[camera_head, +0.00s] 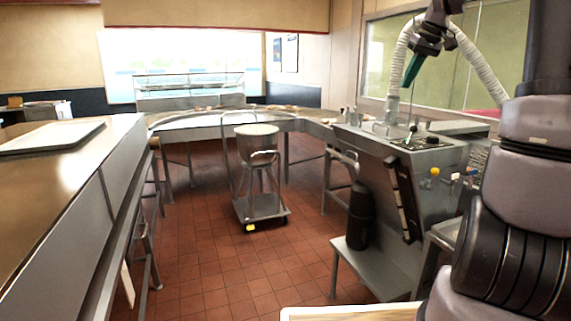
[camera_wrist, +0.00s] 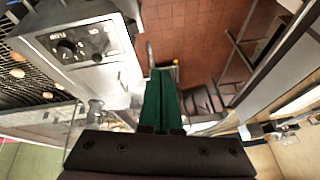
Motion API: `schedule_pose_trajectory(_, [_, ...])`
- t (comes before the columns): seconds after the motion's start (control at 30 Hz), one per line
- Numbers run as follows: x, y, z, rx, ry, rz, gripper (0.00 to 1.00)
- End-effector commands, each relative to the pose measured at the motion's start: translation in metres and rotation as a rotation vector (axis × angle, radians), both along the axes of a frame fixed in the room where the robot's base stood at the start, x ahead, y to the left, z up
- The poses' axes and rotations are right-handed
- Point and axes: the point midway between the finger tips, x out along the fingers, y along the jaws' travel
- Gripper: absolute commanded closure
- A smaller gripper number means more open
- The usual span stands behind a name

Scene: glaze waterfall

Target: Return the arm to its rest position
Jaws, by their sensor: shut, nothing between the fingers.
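My gripper (camera_head: 407,84) is raised in the upper right of the head view, above the steel machine (camera_head: 432,150). Its dark green fingers point down and slightly left. In the wrist view the green fingers (camera_wrist: 161,72) lie together in the middle, shut and empty. My arm's large grey and black links fill the right side of the head view. The links joining them to the gripper are partly outside the picture.
A steel cart with a round bucket (camera_head: 258,131) stands on the red tile floor. A long counter (camera_head: 60,190) runs along the left, and a curved conveyor table (camera_head: 190,119) lies behind. White ribbed hoses (camera_head: 478,62) hang around my gripper. Open floor lies in the middle.

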Motion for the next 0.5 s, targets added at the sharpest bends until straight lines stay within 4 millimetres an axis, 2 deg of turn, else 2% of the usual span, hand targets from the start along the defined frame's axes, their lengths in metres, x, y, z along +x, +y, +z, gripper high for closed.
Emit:
schedule_pose_trajectory(0.03, [-0.021, 0.023, 0.006, -0.018, -0.003, -0.021, 1.00])
schedule_pose_trajectory(0.2, [-0.094, 0.073, 0.010, -0.025, -0.023, -0.141, 1.00])
schedule_pose_trajectory(0.37, [-0.166, 0.104, 0.003, 0.013, -0.064, -0.249, 1.00])
schedule_pose_trajectory(0.5, [-0.225, 0.120, -0.013, 0.084, -0.099, -0.335, 1.00])
